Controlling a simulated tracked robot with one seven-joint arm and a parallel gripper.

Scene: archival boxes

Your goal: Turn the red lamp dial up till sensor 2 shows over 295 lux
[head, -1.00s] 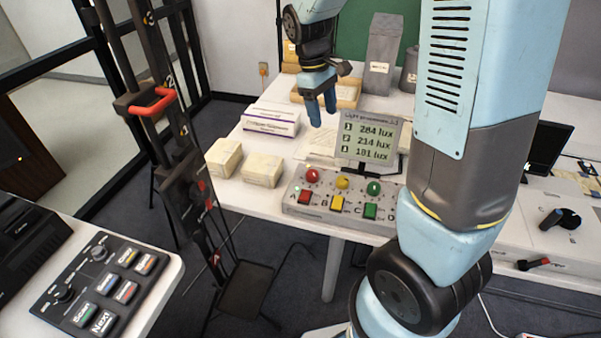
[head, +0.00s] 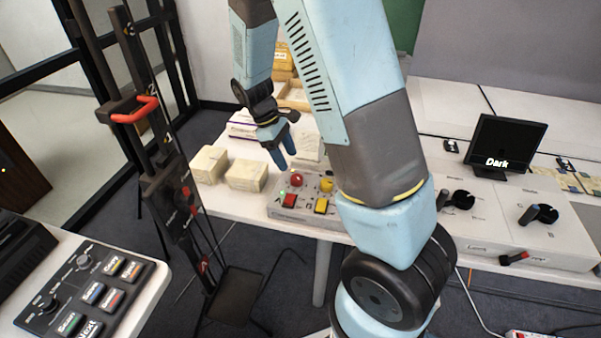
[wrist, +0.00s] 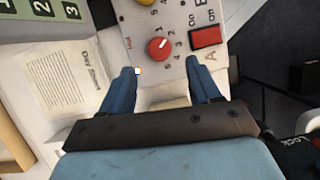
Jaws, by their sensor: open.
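The red lamp dial (head: 297,180) sits on the grey lamp panel (head: 275,209), above a red switch (head: 290,201). In the wrist view the red dial (wrist: 158,48) has a white pointer mark and numbers around it, with the red switch (wrist: 205,38) to its right. My gripper (head: 284,162) is open just above and left of the dial in the head view. In the wrist view its two blue fingers (wrist: 161,68) are apart, with the dial ahead between their tips, apparently not touched. The lux display is hidden behind my arm in the head view; only its row numbers (wrist: 42,15) show in the wrist view.
A yellow dial (head: 326,185) and yellow switch (head: 321,205) stand right of the red ones. Cream boxes (head: 246,175) are left of the panel. A printed sheet (wrist: 62,80) lies beside it. A screen reading "Dark" (head: 507,146) stands at right.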

